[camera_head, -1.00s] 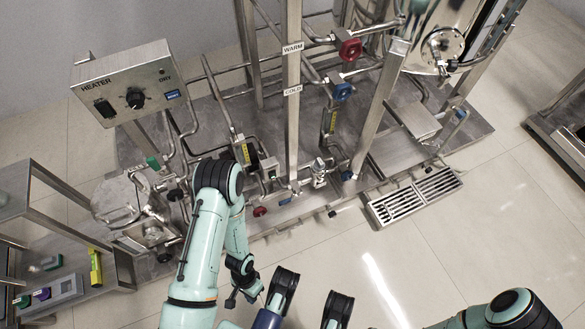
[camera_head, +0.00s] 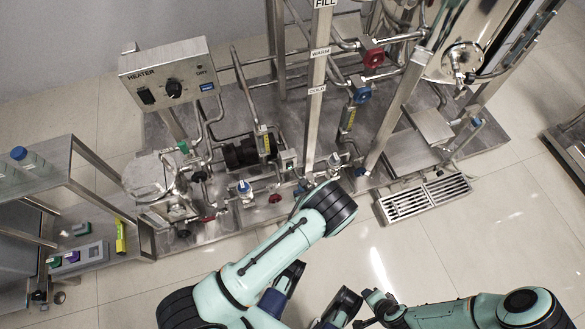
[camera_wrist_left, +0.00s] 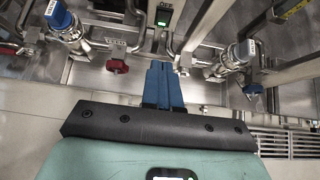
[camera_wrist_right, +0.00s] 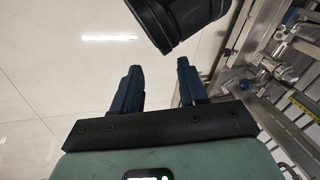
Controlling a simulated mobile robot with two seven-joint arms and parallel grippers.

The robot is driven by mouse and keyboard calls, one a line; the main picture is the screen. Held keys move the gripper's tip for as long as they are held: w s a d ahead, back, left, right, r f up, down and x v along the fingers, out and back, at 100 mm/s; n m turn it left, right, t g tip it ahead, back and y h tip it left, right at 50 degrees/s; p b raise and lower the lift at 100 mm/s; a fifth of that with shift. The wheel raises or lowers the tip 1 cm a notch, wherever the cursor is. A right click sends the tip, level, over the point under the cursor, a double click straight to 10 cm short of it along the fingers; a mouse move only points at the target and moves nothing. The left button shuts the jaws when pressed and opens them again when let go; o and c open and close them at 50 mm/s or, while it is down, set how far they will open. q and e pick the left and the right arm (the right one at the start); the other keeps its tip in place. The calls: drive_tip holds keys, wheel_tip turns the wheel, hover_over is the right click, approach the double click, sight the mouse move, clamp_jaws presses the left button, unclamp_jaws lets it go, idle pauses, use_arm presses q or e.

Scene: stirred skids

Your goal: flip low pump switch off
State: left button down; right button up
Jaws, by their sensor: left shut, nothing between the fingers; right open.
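A small switch with a lit green face (camera_wrist_left: 164,16) is at the top middle of the left wrist view. I cannot read a label on it. What looks like the same switch box (camera_head: 289,164) is small in the head view, low on the skid. My left gripper (camera_wrist_left: 164,65) is shut and empty, its blue fingertips pointing up toward the switch and apart from it in the picture. My right gripper (camera_wrist_right: 158,68) is open and empty over bare floor, away from the skid.
A red valve handle (camera_wrist_left: 118,66) and a blue one (camera_wrist_left: 250,88) flank my left fingers. The heater box (camera_head: 170,75) is at upper left. A floor grate (camera_head: 425,197) lies right of centre. Floor in front is clear.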

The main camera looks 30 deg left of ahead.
idle(0.3)
use_arm(q)
drive_tip(key=b, duration=0.5)
approach(289, 163)
drive_tip(key=shift+w+a+f, duration=0.45)
drive_tip(key=shift+f, duration=0.35)
drive_tip(key=shift+w+a+f, duration=0.45)
drive_tip(key=shift+f, duration=0.4)
drive_tip(key=shift+w+a+f, duration=0.4)
drive_tip(key=shift+f, duration=0.4)
use_arm(e)
drive_tip(key=s+d+f+g, duration=0.1)
drive_tip(key=s+d+f, duration=0.1)
drive_tip(key=s+f, duration=0.2)
wheel_tip(289, 163, down, 4)
drive_tip(key=shift+d+r+m+g+h, duration=0.2)
drive_tip(key=shift+m+g+h, duration=0.1)
drive_tip(key=shift+g, duration=0.1)
use_arm(q)
drive_tip(key=shift+w+a+r, duration=0.25)
drive_tip(key=shift+w+a, duration=0.1)
drive_tip(key=shift+a, duration=0.15)
use_arm(e)
drive_tip(key=shift+w+a+r, duration=0.3)
drive_tip(key=shift+w, duration=0.35)
use_arm(q)
drive_tip(key=shift+a+r, duration=0.1)
drive_tip(key=shift+r, duration=0.1)
use_arm(e)
drive_tip(key=shift+r, duration=0.1)
